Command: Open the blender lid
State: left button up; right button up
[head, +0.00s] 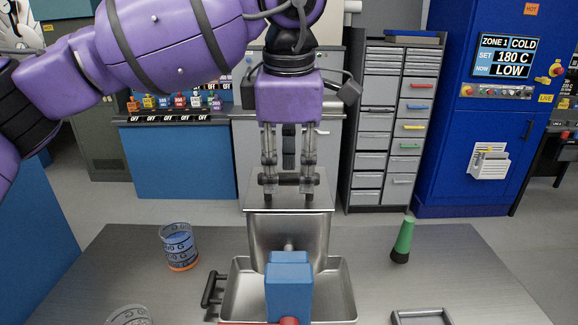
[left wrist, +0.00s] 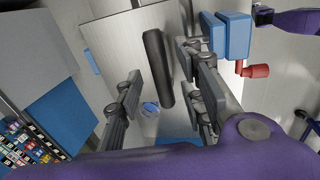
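The steel blender (head: 287,238) stands on the grey table, with its flat lid (head: 255,200) lying on top. A dark bar handle (head: 289,181) runs across the lid; it also shows in the left wrist view (left wrist: 157,68). My left gripper (head: 289,193) points down over the lid with its fingers spread. In the left wrist view, the handle lies between two fingers on the right and one on the left, with visible gaps, the right one narrow. The fingers partly hide the handle in the head view. My right gripper cannot be made out.
A steel tray (head: 343,305) is under the blender, and a blue box (head: 290,275) is in front. A cup of blue contents (head: 178,246) stands left, a green cone-shaped thing (head: 403,240) right. A small grey tray (head: 422,317) lies front right. Table space beside the blender is free.

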pick_arm(q)
jog(key=shift+s+f, duration=0.1)
jog(key=shift+f, duration=0.1)
jog(key=shift+c, duration=0.2)
pick_arm(e)
jog(key=shift+w+r, duration=0.25)
jog(key=shift+w, duration=0.3)
pick_arm(q)
jog(key=c, duration=0.8)
grip_shut()
pick_arm(e)
jog(key=shift+s+a+f, duration=0.1)
jog(key=shift+s+f, duration=0.05)
jog(key=shift+s, duration=0.3)
